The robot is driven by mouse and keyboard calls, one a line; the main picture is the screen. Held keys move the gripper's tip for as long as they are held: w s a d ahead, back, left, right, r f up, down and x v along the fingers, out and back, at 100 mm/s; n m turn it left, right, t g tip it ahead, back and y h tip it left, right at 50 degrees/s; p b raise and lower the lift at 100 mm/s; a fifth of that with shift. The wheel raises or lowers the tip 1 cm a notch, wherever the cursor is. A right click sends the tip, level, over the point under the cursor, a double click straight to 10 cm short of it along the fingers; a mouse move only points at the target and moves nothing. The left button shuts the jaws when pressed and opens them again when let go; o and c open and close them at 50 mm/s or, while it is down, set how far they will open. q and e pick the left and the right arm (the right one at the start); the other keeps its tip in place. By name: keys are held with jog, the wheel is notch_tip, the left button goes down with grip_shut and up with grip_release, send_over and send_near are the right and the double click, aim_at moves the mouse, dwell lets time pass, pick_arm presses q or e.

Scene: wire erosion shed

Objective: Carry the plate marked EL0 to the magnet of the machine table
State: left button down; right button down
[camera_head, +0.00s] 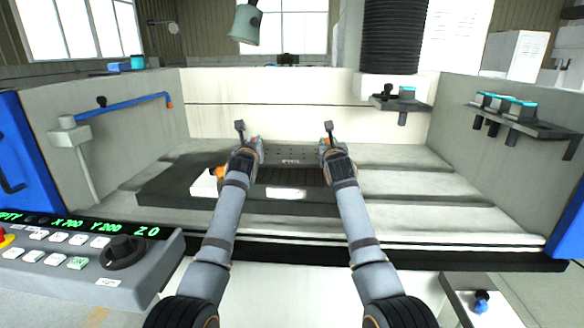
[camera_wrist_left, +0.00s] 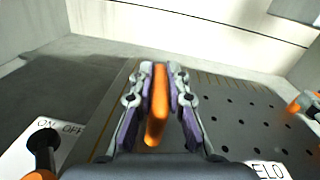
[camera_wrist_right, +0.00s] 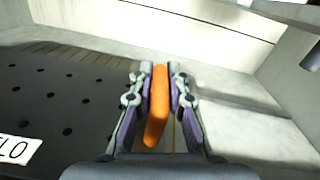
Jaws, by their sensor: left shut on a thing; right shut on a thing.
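The plate marked EL0 (camera_head: 290,152) is dark with rows of holes and an orange handle at each side. Its white label shows in the left wrist view (camera_wrist_left: 268,170) and the right wrist view (camera_wrist_right: 18,150). My left gripper (camera_wrist_left: 158,85) is shut on the left orange handle, and my right gripper (camera_wrist_right: 159,85) is shut on the right one. The magnet (camera_head: 160,190) is a dark slab on the machine table; the plate is over its right part. Whether they touch cannot be told. The magnet's ON/OFF panel (camera_wrist_left: 55,130) has a black-knobbed lever.
Pale walls enclose the machine table (camera_head: 420,185). A blue-armed nozzle (camera_head: 120,103) is at left, a dark bellows head (camera_head: 392,35) above at back right, and a shelf with several teal-topped blocks (camera_head: 525,125) at right. A control panel (camera_head: 90,255) stands front left. The table's right side is clear.

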pick_arm(q)
jog(key=shift+f+b, duration=0.6)
pick_arm(e)
jog(key=shift+d+f, duration=0.15)
jog(key=shift+f, duration=0.65)
pick_arm(q)
jog(key=c, duration=1.8)
grip_release()
jog(key=shift+f, duration=0.25)
pick_arm(e)
jog(key=c, duration=1.7)
grip_release()
jog(key=shift+f, duration=0.25)
jog(key=shift+c, duration=0.2)
pick_arm(q)
jog(key=o, duration=0.5)
jog(key=shift+s+r, duration=0.15)
jog(key=shift+r, duration=0.05)
jog(key=shift+c, duration=0.2)
pick_arm(e)
jog(key=o, duration=0.4)
jog(key=shift+s+r, duration=0.15)
jog(key=shift+r, duration=0.15)
pick_arm(q)
jog(key=shift+f, duration=0.1)
jog(key=s, duration=0.7)
jog(key=shift+s, duration=0.25)
pick_arm(e)
jog(key=shift+s, duration=3.75)
